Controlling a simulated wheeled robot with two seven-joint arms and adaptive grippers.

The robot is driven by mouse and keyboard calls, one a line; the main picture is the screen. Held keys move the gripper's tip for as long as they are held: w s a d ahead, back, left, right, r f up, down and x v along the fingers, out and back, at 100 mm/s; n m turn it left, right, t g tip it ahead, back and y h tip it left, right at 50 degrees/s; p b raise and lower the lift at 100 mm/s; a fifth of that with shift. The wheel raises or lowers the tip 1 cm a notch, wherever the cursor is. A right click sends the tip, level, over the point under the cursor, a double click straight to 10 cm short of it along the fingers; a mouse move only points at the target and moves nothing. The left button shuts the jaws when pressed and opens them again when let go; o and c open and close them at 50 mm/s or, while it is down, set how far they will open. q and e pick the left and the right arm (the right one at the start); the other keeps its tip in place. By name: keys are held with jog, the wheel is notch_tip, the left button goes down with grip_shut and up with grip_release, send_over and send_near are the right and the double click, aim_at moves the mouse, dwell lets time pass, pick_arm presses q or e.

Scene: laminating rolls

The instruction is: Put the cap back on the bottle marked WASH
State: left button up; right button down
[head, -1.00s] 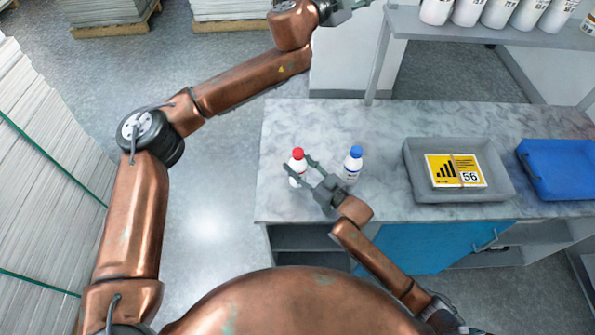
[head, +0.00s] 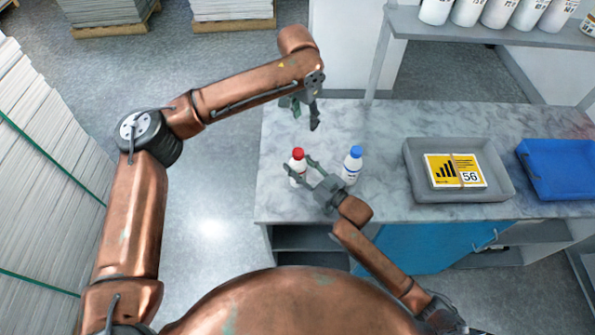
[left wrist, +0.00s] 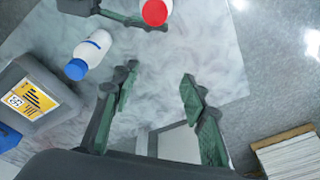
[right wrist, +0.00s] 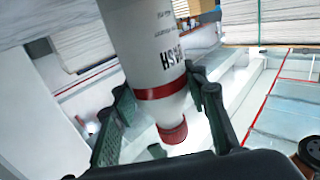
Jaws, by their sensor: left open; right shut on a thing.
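The white bottle marked WASH (right wrist: 160,50) has a red band and a red top (right wrist: 173,132), which seems to be its cap, seated on the neck. In the head view the bottle (head: 298,175) stands upright on the marble counter with its red top (head: 298,153) uppermost. My right gripper (head: 299,166) is shut around this bottle below the top. The red top also shows at the upper edge of the left wrist view (left wrist: 155,12). My left gripper (head: 305,115) is open and empty, above the counter behind the bottle. No loose cap is visible.
A white bottle with a blue cap (head: 353,166) stands just right of the held bottle. A grey tray (head: 409,170) with a yellow card pack and a blue tray (head: 560,185) lie further right. A shelf of bottles (head: 480,35) is at the back right.

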pick_arm(q)
jog(key=g+y, duration=0.1)
jog(key=g, duration=0.1)
send_over(298, 150)
jog(key=shift+s+f, duration=0.1)
jog(key=shift+f, duration=0.55)
jog(key=shift+f, duration=4)
jog(key=shift+a, duration=0.1)
grip_shut()
jog(key=shift+m, duration=1.1)
jog(key=shift+c, duration=1.6)
grip_release()
jog(key=shift+w+a, duration=0.1)
jog(key=shift+w, duration=0.1)
jog(key=o, duration=0.5)
jog(key=shift+s, duration=0.1)
